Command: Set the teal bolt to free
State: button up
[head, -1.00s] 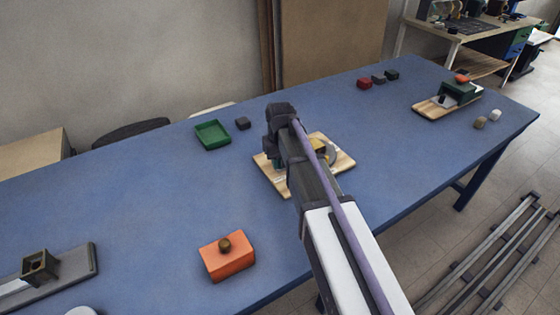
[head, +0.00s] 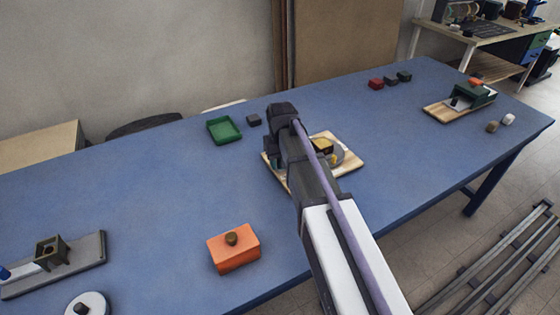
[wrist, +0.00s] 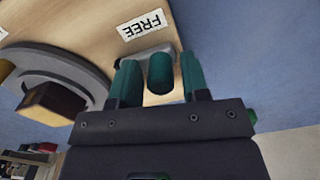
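The teal bolt (wrist: 160,72) shows in the wrist view as a short teal peg by a grey metal piece (wrist: 140,52). It is on a light wooden board, close to a white label reading FREE (wrist: 143,24). My gripper (wrist: 161,65) has its two teal fingers on either side of the bolt, with a narrow gap showing at each side. In the head view my gripper (head: 275,161) is over the left part of the wooden board (head: 350,166), and my arm hides the bolt there.
A grey curved piece with a brownish-yellow block (wrist: 52,104) stands beside the bolt on the same board. On the blue table are a green tray (head: 224,130), an orange box (head: 234,250), a grey fixture (head: 80,265) and a farther board (head: 440,113). The table between them is mostly clear.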

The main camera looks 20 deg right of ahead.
jog(key=shift+o, duration=0.7)
jog(key=shift+r, duration=0.1)
notch_tip(320, 180, up, 11)
jog(key=p, duration=1)
jog(key=shift+f+p, duration=0.2)
jog(key=shift+p, duration=0.2)
